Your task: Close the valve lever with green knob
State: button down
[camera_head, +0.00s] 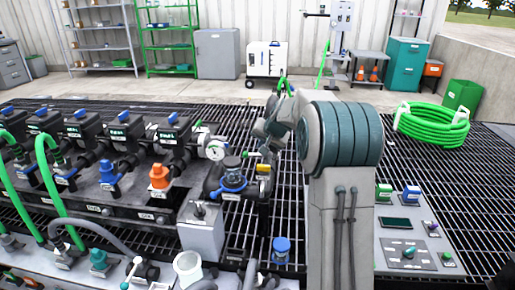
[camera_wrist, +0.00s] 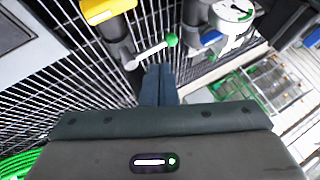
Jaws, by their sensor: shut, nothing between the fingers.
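The valve lever with the green knob (camera_wrist: 171,40) shows in the wrist view just beyond my fingertips. Its short white handle (camera_wrist: 150,53) runs from the knob down-left to a dark pipe fitting. In the head view a small green knob (camera_head: 249,154) shows left of the end of my arm, above a yellow part (camera_head: 264,168). My gripper (camera_wrist: 160,69) is shut and empty, its fingertips a little below the knob in the wrist view, with a visible gap. I cannot tell the depth between them. In the head view my arm hides the fingertips.
A yellow part (camera_wrist: 107,10) sits at the wrist view's top left, and a round white gauge (camera_wrist: 232,10) at its top right. A coiled green hose (camera_head: 432,126) lies at right.

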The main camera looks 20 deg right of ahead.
jog(key=f+n+h+p, duration=0.1)
jog(key=n+p, duration=0.1)
jog(key=n, duration=0.3)
jog(key=n+h+p, duration=0.4)
jog(key=n+p, duration=0.4)
jog(key=n, duration=2.5)
send_near(251, 155)
jog(key=shift+t, duration=0.4)
jog(key=x, duration=0.6)
jog(key=shift+s+d+f+p, duration=0.2)
jog(key=shift+s+f+p, duration=0.05)
jog(key=shift+p, duration=0.05)
jog(key=shift+r, duration=0.1)
